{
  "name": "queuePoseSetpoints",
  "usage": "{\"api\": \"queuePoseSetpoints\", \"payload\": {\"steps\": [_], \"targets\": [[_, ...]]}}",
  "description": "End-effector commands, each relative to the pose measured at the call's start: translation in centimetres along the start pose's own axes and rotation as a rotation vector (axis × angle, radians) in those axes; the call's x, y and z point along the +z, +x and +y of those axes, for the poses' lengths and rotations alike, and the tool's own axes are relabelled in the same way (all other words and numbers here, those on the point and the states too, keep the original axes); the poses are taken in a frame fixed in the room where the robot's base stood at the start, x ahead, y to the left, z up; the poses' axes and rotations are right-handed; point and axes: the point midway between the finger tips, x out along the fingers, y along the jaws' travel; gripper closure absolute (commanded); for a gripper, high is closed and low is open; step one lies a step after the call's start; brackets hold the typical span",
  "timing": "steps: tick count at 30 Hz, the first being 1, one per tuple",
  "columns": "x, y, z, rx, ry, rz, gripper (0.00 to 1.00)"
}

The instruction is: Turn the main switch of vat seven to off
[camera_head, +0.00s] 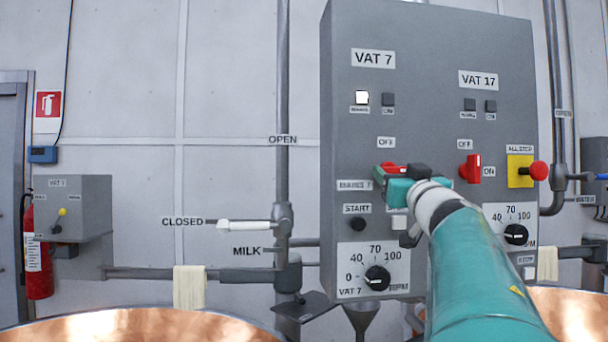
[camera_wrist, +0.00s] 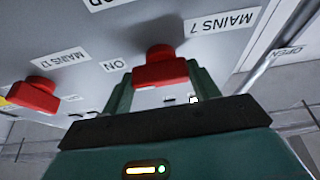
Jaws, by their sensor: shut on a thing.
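The red main switch of vat seven (camera_head: 394,167) is on the grey control panel (camera_head: 430,60), under an OFF label. In the head view it is partly hidden behind my gripper (camera_head: 393,178); its red part looks roughly level, but I cannot tell its exact angle. In the wrist view the red switch handle (camera_wrist: 160,68) sits between my two teal fingers, which are shut on it. The MAINS 7 label (camera_wrist: 222,20) and an ON label (camera_wrist: 115,65) show beside it.
The similar red vat 17 switch (camera_head: 470,168) stands upright close to the right. A red all-stop button (camera_head: 538,170) on a yellow plate is further right. Below are a black START button (camera_head: 357,224) and a speed dial (camera_head: 377,278). A white lamp (camera_head: 361,98) is lit under VAT 7.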

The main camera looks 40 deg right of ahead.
Motion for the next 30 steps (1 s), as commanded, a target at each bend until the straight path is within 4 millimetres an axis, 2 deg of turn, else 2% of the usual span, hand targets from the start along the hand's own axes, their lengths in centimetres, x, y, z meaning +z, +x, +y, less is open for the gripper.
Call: {"api": "queuePoseSetpoints", "payload": {"steps": [11, 30], "targets": [[-0.28, -0.04, 0.11, -0.081, -0.196, 0.003, 0.63], [-0.63, 0.09, 0.21, -0.312, -0.756, 0.003, 0.63]]}}
